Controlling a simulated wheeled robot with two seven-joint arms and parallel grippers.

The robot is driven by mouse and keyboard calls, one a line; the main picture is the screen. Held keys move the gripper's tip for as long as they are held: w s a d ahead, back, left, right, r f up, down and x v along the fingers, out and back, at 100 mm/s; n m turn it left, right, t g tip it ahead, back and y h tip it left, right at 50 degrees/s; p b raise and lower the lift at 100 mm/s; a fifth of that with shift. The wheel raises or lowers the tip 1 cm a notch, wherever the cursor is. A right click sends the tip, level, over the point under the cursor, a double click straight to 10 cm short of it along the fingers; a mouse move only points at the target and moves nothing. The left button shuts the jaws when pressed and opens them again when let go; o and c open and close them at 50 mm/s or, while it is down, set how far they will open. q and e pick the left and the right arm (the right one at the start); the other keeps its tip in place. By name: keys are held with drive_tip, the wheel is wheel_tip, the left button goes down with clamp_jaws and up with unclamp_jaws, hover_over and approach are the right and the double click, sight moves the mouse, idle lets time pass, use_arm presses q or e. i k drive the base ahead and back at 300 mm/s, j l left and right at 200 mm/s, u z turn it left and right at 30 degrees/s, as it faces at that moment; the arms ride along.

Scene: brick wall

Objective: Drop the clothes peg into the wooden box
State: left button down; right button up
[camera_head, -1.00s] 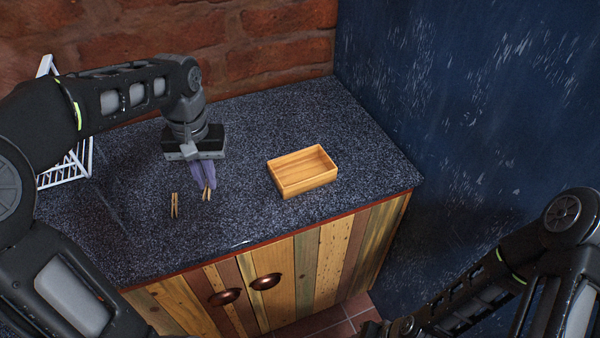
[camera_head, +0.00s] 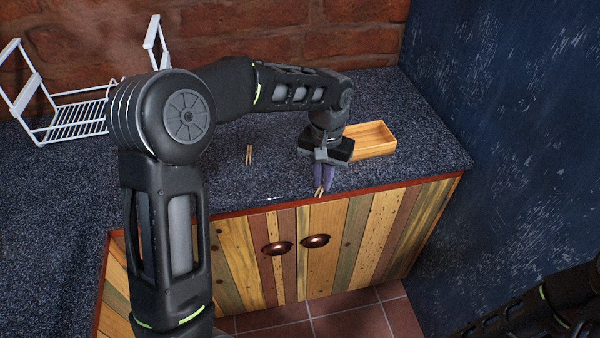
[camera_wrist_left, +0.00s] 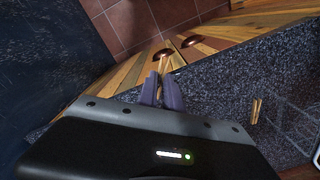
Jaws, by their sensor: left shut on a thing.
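My left gripper (camera_head: 323,182) points down near the counter's front edge, its purple fingers shut on a wooden clothes peg (camera_head: 319,192). The held peg (camera_wrist_left: 165,64) also shows between the fingertips (camera_wrist_left: 162,90) in the left wrist view. The open wooden box (camera_head: 372,152) stands on the counter, behind and to the right of the gripper. The wrist hides the box's left end in the head view. A second clothes peg (camera_head: 249,154) lies on the counter to the left; it also shows in the left wrist view (camera_wrist_left: 256,111). My right gripper is out of view.
A white wire rack (camera_head: 75,122) stands at the back left of the dark speckled counter (camera_head: 270,178). A brick wall (camera_head: 330,35) is behind and a blue wall (camera_head: 500,130) bounds the right. Cabinet doors with two knobs (camera_head: 315,241) are below the front edge.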

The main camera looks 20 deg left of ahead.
sight(365, 141)
drive_tip(key=z, duration=1.2)
drive_tip(key=i+j, duration=0.1)
drive_tip(key=j, duration=0.75)
drive_tip(key=i+j, duration=0.15)
drive_tip(key=j, duration=0.3)
